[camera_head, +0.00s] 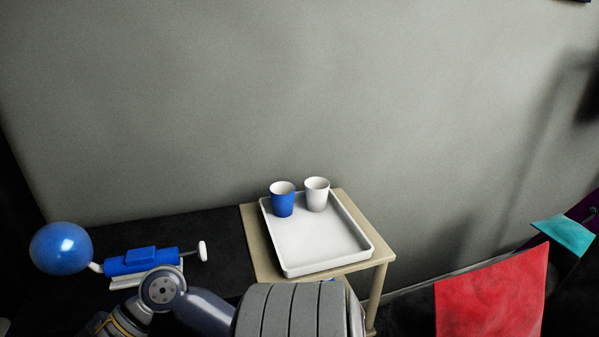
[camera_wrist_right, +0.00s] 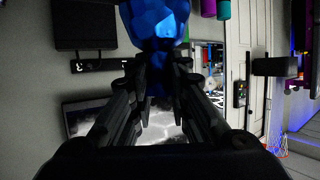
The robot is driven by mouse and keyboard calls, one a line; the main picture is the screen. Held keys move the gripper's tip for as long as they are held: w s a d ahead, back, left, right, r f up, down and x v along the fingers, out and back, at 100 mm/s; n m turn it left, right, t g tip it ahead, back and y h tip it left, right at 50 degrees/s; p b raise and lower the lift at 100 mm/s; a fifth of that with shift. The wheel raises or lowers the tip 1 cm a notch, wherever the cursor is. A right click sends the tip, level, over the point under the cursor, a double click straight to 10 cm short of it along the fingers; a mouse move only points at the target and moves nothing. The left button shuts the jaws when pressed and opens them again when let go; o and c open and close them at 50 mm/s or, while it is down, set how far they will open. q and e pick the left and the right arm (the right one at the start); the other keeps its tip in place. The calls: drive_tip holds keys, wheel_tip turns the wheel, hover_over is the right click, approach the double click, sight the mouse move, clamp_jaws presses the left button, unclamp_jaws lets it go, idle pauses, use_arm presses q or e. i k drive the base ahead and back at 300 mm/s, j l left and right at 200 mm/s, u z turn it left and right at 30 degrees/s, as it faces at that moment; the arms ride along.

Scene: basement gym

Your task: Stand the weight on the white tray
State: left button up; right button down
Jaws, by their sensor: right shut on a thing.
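The white tray (camera_head: 319,247) lies on a small light wooden table (camera_head: 256,240) against the grey wall in the head view. A blue cup (camera_head: 282,203) and a white cup (camera_head: 317,196) stand at its back end; its front part is bare. In the right wrist view my right gripper (camera_wrist_right: 160,78) is shut on the weight (camera_wrist_right: 155,22), a shiny blue faceted thing with a rounded head beyond the fingers. The fingers partly hide its lower part. The weight and right gripper do not show in the head view. My left gripper is not in view.
A blue ball (camera_head: 61,248) and a blue pump-like thing (camera_head: 141,261) are at the left, over a dark surface (camera_head: 215,228). A red panel (camera_head: 490,296) and a teal piece (camera_head: 565,235) are at the right.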

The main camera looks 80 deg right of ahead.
sight(318, 245)
drive_tip(key=j+z, duration=0.1)
drive_tip(key=z, duration=1.7)
